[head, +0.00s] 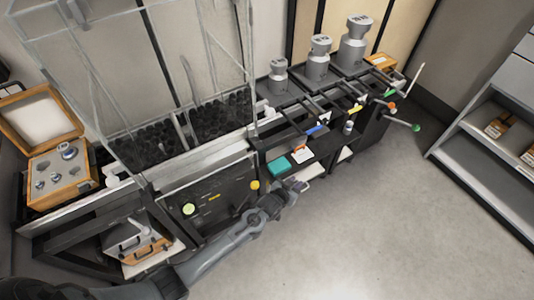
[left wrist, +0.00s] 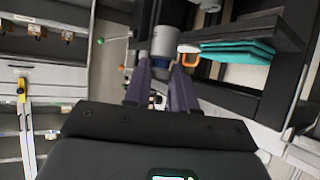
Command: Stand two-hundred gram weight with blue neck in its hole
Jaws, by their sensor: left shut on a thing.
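My left gripper (head: 295,188) reaches in from the lower left in the head view and is in front of the dark bench, above the floor. In the left wrist view its two purple fingers (left wrist: 162,88) are shut on a grey cylindrical weight with a dark blue neck (left wrist: 165,42). The weight cannot be made out clearly in the head view. The open wooden weight box (head: 86,186) stands at the far left, well away from the gripper. It holds several silvery weights, the largest (head: 69,152) at the back, and some holes look empty. My right gripper is not in view.
A clear-walled cabinet (head: 190,65) of black pieces stands right of the box. Large grey weights (head: 355,52) stand on the bench behind, with coloured-tipped rods (head: 402,120) sticking out. A teal item (head: 278,167) lies on a shelf near the gripper.

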